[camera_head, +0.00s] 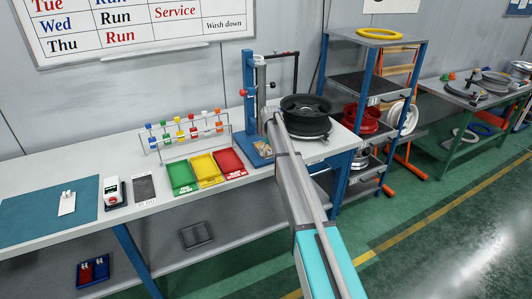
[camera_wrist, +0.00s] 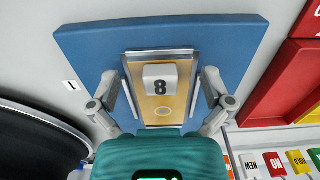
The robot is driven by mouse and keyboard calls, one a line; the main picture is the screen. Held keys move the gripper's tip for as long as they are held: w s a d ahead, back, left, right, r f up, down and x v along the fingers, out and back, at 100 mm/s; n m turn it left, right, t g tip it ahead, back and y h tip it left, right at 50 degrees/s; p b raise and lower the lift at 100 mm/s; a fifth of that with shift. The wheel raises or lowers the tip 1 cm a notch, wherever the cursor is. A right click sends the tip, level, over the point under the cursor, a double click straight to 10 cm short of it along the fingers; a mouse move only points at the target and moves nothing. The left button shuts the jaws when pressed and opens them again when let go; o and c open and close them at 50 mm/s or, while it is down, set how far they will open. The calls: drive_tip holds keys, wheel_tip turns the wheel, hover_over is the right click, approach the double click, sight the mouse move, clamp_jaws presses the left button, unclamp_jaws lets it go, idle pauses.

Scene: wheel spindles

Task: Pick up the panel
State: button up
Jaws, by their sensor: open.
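I take this tan piece as the panel. In the head view it shows small (camera_head: 264,150) at the foot of a blue stand (camera_head: 248,85). My gripper (camera_wrist: 160,92) is open, with one finger on each side of the panel and block. The fingers look apart from the block; their height above it is hard to tell.
A black wheel (camera_head: 305,107) stands right of the blue stand. Green (camera_head: 181,177), yellow (camera_head: 206,169) and red (camera_head: 230,163) trays lie to the left, before a rack of coloured pieces (camera_head: 190,131). A shelf rack (camera_head: 372,90) stands farther right.

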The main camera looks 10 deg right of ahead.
idle(0.4)
drive_tip(key=shift+s+r, duration=0.1)
clamp_jaws()
